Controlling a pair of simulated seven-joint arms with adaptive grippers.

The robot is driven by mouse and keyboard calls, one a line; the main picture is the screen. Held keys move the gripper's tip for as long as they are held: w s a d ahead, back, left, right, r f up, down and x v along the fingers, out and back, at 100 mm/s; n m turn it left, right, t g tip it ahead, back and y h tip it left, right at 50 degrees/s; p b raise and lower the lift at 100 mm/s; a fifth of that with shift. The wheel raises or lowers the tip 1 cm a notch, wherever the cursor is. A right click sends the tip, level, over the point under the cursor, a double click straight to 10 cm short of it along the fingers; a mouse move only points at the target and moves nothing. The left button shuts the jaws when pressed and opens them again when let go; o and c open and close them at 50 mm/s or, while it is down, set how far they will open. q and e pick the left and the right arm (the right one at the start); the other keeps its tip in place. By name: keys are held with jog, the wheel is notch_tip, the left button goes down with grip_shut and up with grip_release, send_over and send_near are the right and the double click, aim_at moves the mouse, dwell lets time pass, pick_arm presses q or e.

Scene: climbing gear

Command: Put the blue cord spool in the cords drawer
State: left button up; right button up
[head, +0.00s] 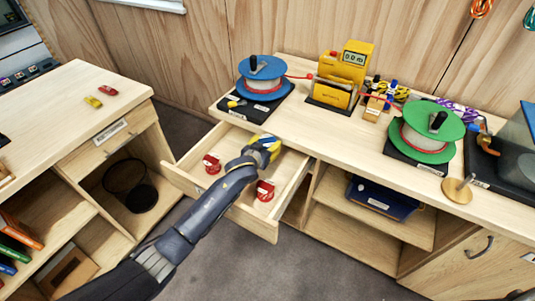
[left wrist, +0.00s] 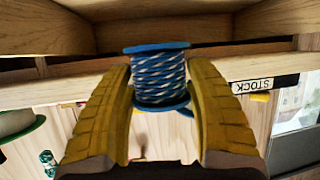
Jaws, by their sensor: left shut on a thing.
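My left gripper (head: 264,148) is over the open wooden drawer (head: 228,207), near its far right part in the head view. In the left wrist view its yellow fingers (left wrist: 163,105) are shut on the blue cord spool (left wrist: 160,75), which has blue flanges and blue-and-white cord. In the head view the spool is mostly hidden by the gripper. Two red spools sit in the drawer, one at the left (head: 211,165) and one at the right front (head: 265,191). My right gripper is not in view.
The bench above the drawer holds a large blue-flanged reel (head: 261,75), a yellow counter device (head: 342,75) and a green reel (head: 428,130). A dark blue case (head: 382,198) lies on the shelf at right. Another bench (head: 60,105) stands left, with a black mesh basket (head: 130,185).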

pick_arm(q)
notch_tip(320, 180, down, 5)
jog(key=shift+r, duration=0.1)
jog(key=shift+w+d+f, duration=0.1)
jog(key=shift+w+f, duration=0.05)
jog(key=shift+f, duration=0.2)
jog(key=shift+f, duration=0.6)
jog(key=o, duration=1.3)
jog(key=shift+f, duration=0.2)
jog(key=shift+r, duration=0.1)
